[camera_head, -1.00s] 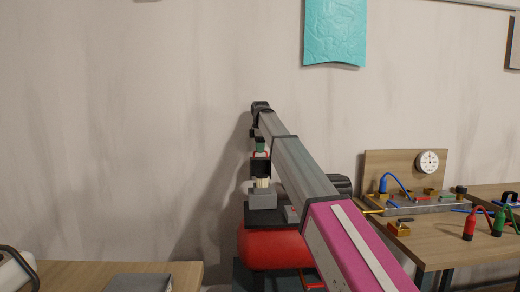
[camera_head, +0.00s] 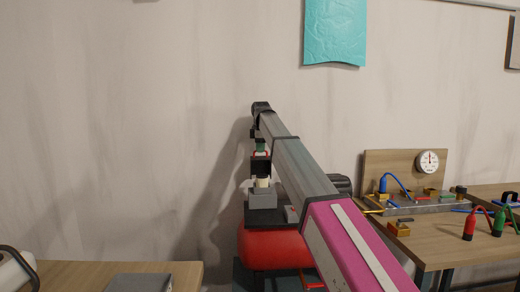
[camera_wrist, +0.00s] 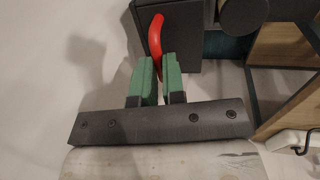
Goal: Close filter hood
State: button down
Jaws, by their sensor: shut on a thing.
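My gripper (camera_head: 261,147) points down above the machine, its green fingers (camera_wrist: 160,78) closed on a red curved handle (camera_wrist: 156,38) in the wrist view. The handle is on a dark box-shaped part (camera_wrist: 182,40), which looks like the filter hood. In the head view this dark hood (camera_head: 261,166) is just below my fingers. Below it is a pale filter piece (camera_head: 263,183) on a grey housing (camera_head: 262,199). The hood appears above the housing; whether they touch is unclear.
A red tank (camera_head: 275,249) lies under the housing. A second table (camera_head: 185,275) is at lower left. The wall is close behind.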

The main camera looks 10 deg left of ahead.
jog(key=s+d+f+t+y, duration=0.1)
jog(key=s+d+f+t, duration=0.1)
jog(key=s+f+t, duration=0.3)
jog(key=s+d+f+t+y, duration=0.2)
jog(key=s+f+t, duration=0.3)
jog(key=s, duration=0.7)
jog(key=shift+s+d+f+t, duration=0.35)
jog(key=shift+f+t, duration=0.05)
jog(key=shift+f, duration=0.5)
jog(key=c, duration=1.2)
grip_release()
jog(key=shift+f, duration=0.1)
jog(key=shift+r, duration=0.2)
jog(key=v, duration=1)
jog(key=shift+s+r, duration=0.2)
jog(key=shift+s, duration=0.1)
